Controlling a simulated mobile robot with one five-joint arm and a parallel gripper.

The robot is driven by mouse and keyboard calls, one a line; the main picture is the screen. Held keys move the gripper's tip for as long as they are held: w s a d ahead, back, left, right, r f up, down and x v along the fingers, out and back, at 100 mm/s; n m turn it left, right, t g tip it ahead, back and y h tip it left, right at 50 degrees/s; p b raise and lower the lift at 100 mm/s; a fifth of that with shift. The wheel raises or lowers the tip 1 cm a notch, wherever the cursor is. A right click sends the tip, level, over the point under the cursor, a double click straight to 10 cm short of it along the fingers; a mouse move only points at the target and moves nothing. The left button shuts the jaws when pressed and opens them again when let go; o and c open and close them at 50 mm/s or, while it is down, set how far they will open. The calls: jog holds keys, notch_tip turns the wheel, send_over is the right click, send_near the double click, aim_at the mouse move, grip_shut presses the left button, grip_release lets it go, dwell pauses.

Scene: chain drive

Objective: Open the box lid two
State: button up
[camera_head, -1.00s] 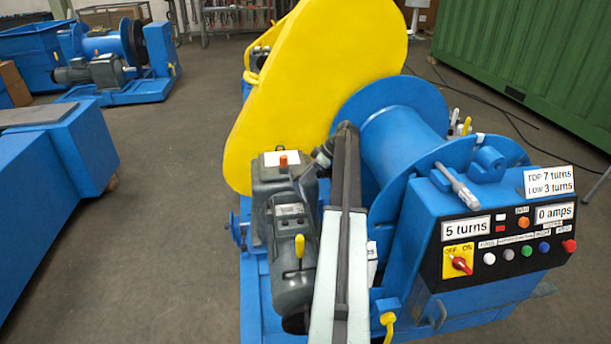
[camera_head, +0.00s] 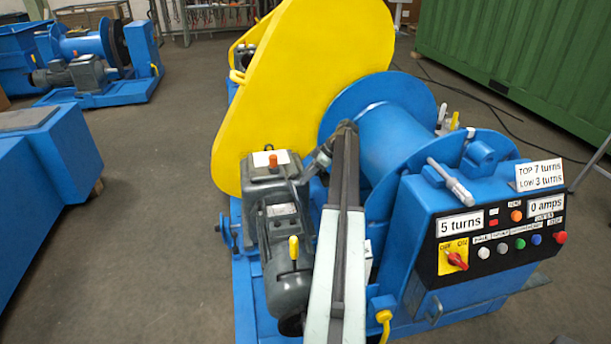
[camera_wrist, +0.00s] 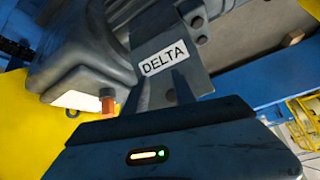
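The grey motor unit (camera_head: 280,225) stands beside the yellow guard, with an orange plug on top. In the wrist view a grey metal plate with a DELTA label (camera_wrist: 164,57) and a small round screw shows beyond my gripper (camera_wrist: 158,85). I take it to be part of the motor's box; I cannot tell whether it is lid two, or whether it is open. My gripper's two dark fingers are apart, in front of the plate. Nothing is seen held, and contact is unclear. In the head view my gripper (camera_head: 316,163) is small, right of the motor's top.
The large yellow guard (camera_head: 300,75) rises behind the motor. The blue drum (camera_head: 395,140) and control box (camera_head: 480,230) are to the right; its panel reads 5 turns and 0 amps. A blue bench (camera_head: 40,175) is at left, with open floor between.

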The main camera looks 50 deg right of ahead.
jog(key=p+v, duration=0.6)
jog(key=v, duration=0.1)
jog(key=shift+s+d+r, duration=0.2)
jog(key=shift+r, duration=0.1)
